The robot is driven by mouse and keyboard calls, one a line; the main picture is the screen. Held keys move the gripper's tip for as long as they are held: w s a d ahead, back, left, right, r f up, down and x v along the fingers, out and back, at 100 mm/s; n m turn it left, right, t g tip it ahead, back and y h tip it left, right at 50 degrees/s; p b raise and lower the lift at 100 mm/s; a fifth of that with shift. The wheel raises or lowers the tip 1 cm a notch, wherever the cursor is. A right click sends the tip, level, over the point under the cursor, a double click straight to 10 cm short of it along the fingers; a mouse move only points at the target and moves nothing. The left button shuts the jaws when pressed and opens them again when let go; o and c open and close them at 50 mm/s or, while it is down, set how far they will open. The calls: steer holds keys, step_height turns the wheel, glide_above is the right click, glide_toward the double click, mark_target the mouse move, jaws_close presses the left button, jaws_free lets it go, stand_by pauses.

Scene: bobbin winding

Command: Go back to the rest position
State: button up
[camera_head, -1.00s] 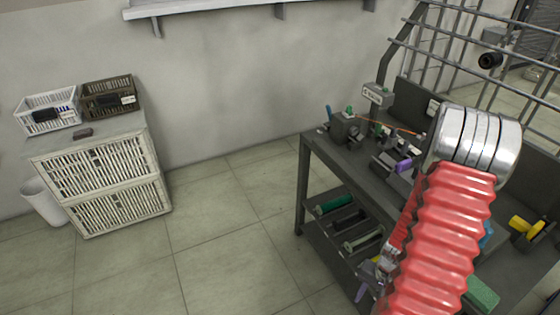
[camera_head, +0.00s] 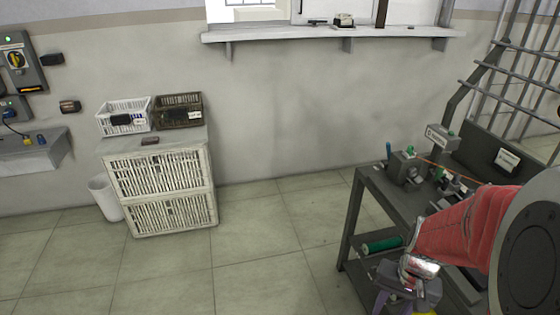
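My arm, a red ribbed sleeve with a large grey joint, reaches in from the right of the head view. My gripper (camera_head: 398,298) is at the bottom edge, low in front of the workbench (camera_head: 372,183). It is a grey block with purple parts, and its fingertips are cut off or hidden. I cannot tell whether it is open or shut, and I see nothing clearly held in it.
The bench carries a small winding device (camera_head: 405,167) and a labelled grey box (camera_head: 440,136); a green roll (camera_head: 381,245) lies on its lower shelf. At left, a slatted cabinet (camera_head: 160,190) bears a white basket (camera_head: 124,115) and a brown basket (camera_head: 179,110). Floor between is clear.

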steer(key=s+a+r+n+t, duration=0.1)
steer(key=a+r+n+t, duration=0.1)
steer(key=a+r, duration=0.5)
steer(key=s+a+r+n+t, duration=0.1)
steer(key=a+r+n+t, duration=0.2)
steer(key=r, duration=1)
steer(key=a+n, duration=0.1)
steer(key=a, duration=0.2)
steer(key=shift+a+t+h, duration=0.3)
steer(key=shift+a+h, duration=0.05)
steer(key=shift+h, duration=0.05)
steer(key=shift+c, duration=0.5)
